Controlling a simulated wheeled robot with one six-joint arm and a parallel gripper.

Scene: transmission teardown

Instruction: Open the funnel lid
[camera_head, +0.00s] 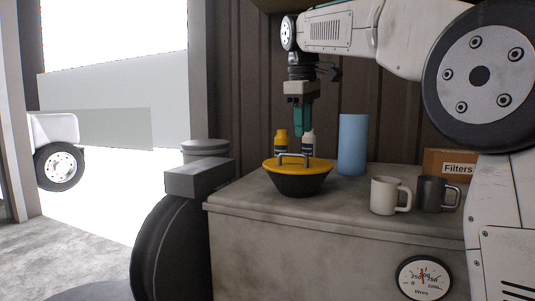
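The funnel (299,185) is a dark, bowl-shaped body standing on the grey workbench. Its yellow lid (271,164) sits on top, covering it, with a metal bar handle (293,155) on the lid. My gripper (302,131) points straight down above the lid, with teal fingers. The fingertips appear above the handle, seemingly apart from it. The gap between the fingers does not show clearly. I see nothing held.
A yellow bottle (281,141) and a white bottle (308,143) stand behind the funnel. A blue cylinder (352,146), a white mug (385,196), a dark mug (431,193) and a "Filters" box (455,163) stand to the right. The workbench (250,202) is bare at its front left.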

